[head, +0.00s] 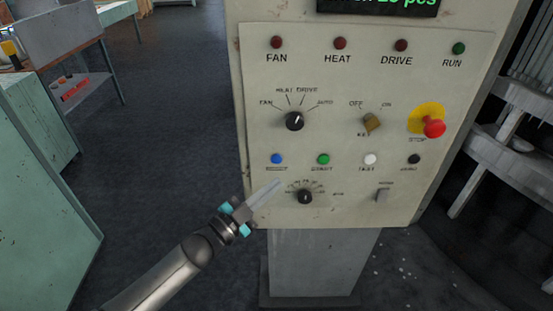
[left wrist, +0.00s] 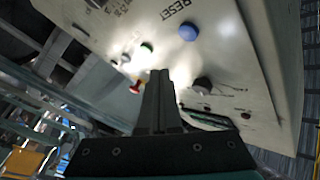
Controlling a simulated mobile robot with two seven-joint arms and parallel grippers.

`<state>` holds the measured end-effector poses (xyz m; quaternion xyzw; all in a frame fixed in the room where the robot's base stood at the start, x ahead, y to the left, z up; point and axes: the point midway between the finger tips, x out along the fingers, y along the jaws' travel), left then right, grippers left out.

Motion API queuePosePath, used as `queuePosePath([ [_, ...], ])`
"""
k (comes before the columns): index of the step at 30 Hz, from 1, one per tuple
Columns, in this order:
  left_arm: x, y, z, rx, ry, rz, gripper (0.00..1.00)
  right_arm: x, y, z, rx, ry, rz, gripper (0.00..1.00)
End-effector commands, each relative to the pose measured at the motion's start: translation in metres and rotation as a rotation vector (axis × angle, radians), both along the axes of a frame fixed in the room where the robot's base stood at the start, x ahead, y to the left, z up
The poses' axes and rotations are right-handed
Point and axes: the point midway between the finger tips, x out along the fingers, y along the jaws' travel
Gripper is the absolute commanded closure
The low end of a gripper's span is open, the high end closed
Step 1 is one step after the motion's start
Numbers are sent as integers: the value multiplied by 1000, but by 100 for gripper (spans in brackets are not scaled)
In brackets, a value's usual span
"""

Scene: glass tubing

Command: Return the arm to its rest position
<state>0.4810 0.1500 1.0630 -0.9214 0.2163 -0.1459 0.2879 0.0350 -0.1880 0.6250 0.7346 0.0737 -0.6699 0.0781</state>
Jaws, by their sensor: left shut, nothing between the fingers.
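My left gripper (head: 265,193) is in front of the lower left part of a control panel (head: 340,236). Its fingers are shut together with nothing between them. In the left wrist view the shut fingers (left wrist: 158,100) point at the panel, below the blue reset button (left wrist: 189,32). In the head view the fingertips are just below the blue button (head: 277,159) and left of the lower black knob (head: 305,196). I cannot tell whether they touch the panel. My right gripper is not in view.
The panel bears a mode knob (head: 294,121), a key switch (head: 372,122), a red stop button (head: 434,128) and green (head: 323,159) and white (head: 370,159) buttons. A green cabinet (head: 35,215) stands at left. Open dark floor (head: 165,110) lies between. Metal racks (head: 505,155) are at right.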

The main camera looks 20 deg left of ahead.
Motion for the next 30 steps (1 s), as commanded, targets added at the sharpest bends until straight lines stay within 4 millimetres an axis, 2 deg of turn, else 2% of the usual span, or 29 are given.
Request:
queuePosePath([
  [12,0,0,-1,0,2,1,100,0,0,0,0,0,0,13],
  [14,0,2,-7,0,14,8,100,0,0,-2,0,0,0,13],
  [16,-1,5,-26,-4,54,29,100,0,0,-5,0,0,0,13],
  [17,-2,8,-39,-5,82,45,100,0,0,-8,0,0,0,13],
  [20,-11,21,-97,-13,211,114,100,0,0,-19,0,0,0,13],
  [21,-17,27,-126,-15,276,148,100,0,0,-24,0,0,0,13],
  [23,-30,36,-170,-18,379,201,100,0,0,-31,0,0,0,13],
  [24,-41,41,-199,-20,447,234,100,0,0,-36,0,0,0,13],
  [26,-60,47,-241,-22,549,283,100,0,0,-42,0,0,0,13],
  [27,-75,51,-268,-21,617,313,100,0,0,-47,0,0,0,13],
  [29,-100,56,-307,-22,718,357,100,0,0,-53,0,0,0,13],
  [30,-118,59,-332,-20,786,387,100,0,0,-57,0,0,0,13],
])
